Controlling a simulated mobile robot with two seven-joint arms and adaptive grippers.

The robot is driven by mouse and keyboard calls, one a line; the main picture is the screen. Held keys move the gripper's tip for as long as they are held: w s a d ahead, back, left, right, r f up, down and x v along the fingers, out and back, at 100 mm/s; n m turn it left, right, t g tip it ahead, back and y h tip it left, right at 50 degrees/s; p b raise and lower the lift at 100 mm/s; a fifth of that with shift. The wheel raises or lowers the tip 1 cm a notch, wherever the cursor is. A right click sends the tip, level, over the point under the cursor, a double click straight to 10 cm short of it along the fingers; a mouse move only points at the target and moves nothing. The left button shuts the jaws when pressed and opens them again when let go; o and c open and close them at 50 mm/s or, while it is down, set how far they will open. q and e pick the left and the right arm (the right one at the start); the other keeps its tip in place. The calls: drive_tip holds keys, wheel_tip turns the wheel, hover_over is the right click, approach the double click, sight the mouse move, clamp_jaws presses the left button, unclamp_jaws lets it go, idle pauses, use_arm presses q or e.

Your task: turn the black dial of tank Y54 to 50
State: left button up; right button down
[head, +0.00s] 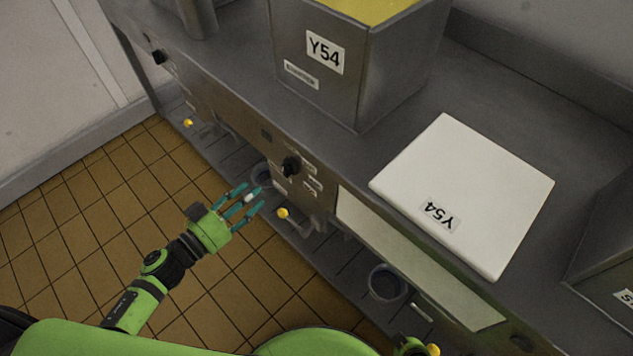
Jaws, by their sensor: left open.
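Tank Y54 (310,85) is a grey metal box with yellow contents and a white Y54 label, standing on the counter. Below it, on the counter's front panel, is a black dial (291,166) with small white labels to its right. Its setting is too small to read. My left gripper (252,199) is open and empty, in front of the panel, to the left of and below the dial in the picture, and apart from it. My right gripper does not show; only a small green part is at the bottom edge.
A white lid (465,195) marked Y54 lies on the counter right of the tank. Another black dial (159,57) is further left on the panel. A yellow knob (283,213) sits below the near dial. The tiled floor (95,200) left of the counter is clear.

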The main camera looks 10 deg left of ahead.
sight(285, 172)
use_arm(q)
drive_tip(key=shift+m+h, duration=0.4)
drive_tip(key=shift+h, duration=0.2)
drive_tip(key=shift+w+d+r, duration=0.3)
drive_tip(key=shift+w+d, duration=0.6)
drive_tip(key=shift+d, duration=0.15)
drive_tip(key=shift+w+d+r, duration=0.3)
drive_tip(key=shift+w+d, duration=0.6)
drive_tip(key=shift+d, duration=0.1)
drive_tip(key=shift+w+d+r, duration=0.3)
drive_tip(key=shift+w+d, duration=0.6)
drive_tip(key=shift+d, duration=0.15)
clamp_jaws()
